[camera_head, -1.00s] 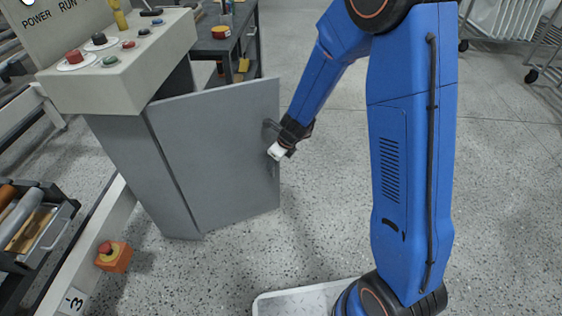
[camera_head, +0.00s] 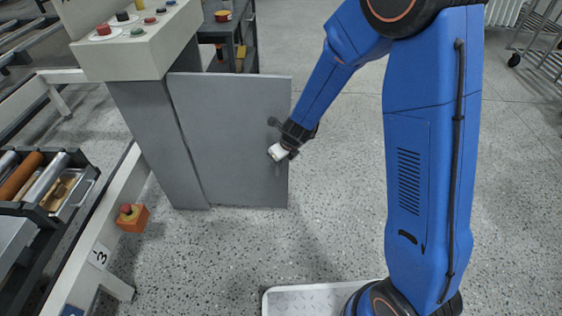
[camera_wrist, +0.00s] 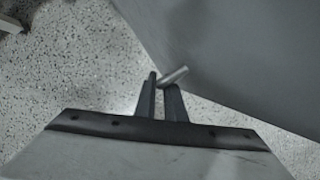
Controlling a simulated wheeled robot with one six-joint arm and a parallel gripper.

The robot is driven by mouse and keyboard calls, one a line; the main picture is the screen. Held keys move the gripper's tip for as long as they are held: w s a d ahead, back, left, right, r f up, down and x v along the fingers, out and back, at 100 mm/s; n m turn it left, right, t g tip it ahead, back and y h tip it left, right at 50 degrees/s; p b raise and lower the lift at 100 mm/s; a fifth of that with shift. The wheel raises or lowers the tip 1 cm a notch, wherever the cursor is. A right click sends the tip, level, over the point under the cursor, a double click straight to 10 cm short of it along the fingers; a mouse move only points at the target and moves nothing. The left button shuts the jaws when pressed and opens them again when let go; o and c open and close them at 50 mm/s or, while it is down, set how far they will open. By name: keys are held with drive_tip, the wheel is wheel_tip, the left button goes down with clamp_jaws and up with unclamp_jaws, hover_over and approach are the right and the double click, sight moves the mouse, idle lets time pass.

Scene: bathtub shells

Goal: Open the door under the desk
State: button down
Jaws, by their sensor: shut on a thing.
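The grey door (camera_head: 225,130) under the control desk (camera_head: 140,45) stands swung out from the desk's grey cabinet (camera_head: 155,140), joined along its left edge. My gripper (camera_head: 279,124) is at the door's right edge, at the handle there. In the wrist view the two dark fingers (camera_wrist: 160,92) are shut on the metal handle (camera_wrist: 173,75), of which a short end shows. The door panel also fills the upper right of the wrist view (camera_wrist: 240,50). The inside of the cabinet is hidden behind the door.
A roller conveyor with an orange stop-button box (camera_head: 133,218) runs along the left. A dark workbench (camera_head: 230,35) stands behind the desk. A wire cart (camera_head: 540,45) is at the far right. The speckled floor (camera_head: 225,255) before the door is clear.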

drive_tip(key=shift+a+r, duration=0.2)
drive_tip(key=shift+a, duration=0.1)
drive_tip(key=c, duration=2.1)
unclamp_jaws()
drive_tip(key=shift+a, duration=0.1)
drive_tip(key=shift+d, duration=0.2)
drive_tip(key=v, duration=1.7)
drive_tip(key=shift+s+d, duration=0.1)
drive_tip(key=shift+s, duration=0.1)
